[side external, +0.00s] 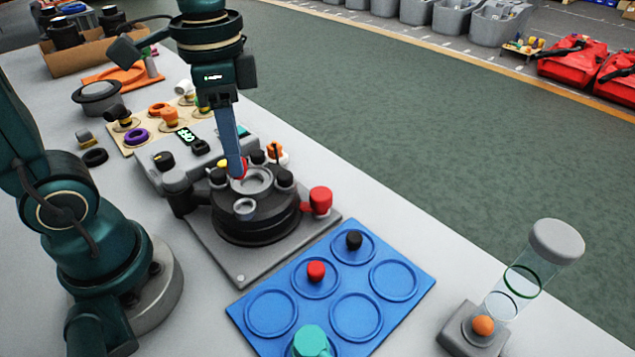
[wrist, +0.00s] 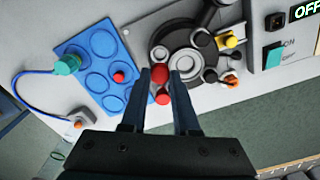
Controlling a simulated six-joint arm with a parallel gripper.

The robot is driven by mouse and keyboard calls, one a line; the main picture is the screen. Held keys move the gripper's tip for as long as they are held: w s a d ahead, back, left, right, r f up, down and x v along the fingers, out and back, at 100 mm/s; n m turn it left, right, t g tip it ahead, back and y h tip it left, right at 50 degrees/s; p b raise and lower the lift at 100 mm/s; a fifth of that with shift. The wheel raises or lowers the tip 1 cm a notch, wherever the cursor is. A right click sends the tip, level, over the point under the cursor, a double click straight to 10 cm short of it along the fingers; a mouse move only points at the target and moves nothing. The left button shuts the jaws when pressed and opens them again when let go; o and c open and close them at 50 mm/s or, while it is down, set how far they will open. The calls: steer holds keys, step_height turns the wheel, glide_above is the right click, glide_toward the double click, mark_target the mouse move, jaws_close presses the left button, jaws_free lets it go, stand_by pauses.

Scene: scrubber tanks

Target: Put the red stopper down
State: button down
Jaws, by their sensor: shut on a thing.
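My gripper (side external: 238,172) is shut on a small red stopper (side external: 243,168). It holds the stopper above the black round turntable (side external: 255,222), close to a grey ring-shaped seat on its top. In the wrist view, the stopper (wrist: 162,98) shows between the two fingers of my gripper (wrist: 160,74). Its lower part is hidden, and I cannot tell whether it touches anything below.
A blue mat (side external: 339,284) with round recesses lies in front, holding a red knob (side external: 316,270), a black knob (side external: 354,239) and a teal piece (side external: 310,341). A red side knob (side external: 320,200) sticks out from the turntable. A clear cylinder (side external: 518,285) stands at right.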

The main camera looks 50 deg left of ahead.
steer(key=m, duration=0.6)
steer(key=shift+s+d+f, duration=0.2)
steer(key=shift+s+f, duration=0.05)
steer(key=shift+f, duration=0.1)
steer(key=m, duration=0.5)
steer(key=shift+s+d+f, duration=0.2)
steer(key=shift+s+f, duration=0.05)
steer(key=shift+f, duration=0.1)
steer(key=shift+m, duration=0.7)
steer(key=s+d+f, duration=0.1)
steer(key=d+f, duration=0.1)
steer(key=d, duration=0.1)
steer(key=s+d+f, duration=0.2)
steer(key=d+f, duration=0.1)
steer(key=d, duration=0.1)
steer(key=s+d+f, duration=0.1)
steer(key=d+f, duration=0.1)
steer(key=d, duration=0.2)
steer(key=shift+s+d+f, duration=0.15)
steer(key=shift+d+f, duration=0.05)
steer(key=shift+f, duration=1.95)
steer(key=shift+f, duration=0.15)
steer(key=c, duration=0.7)
jaws_free()
steer(key=shift+o, duration=0.2)
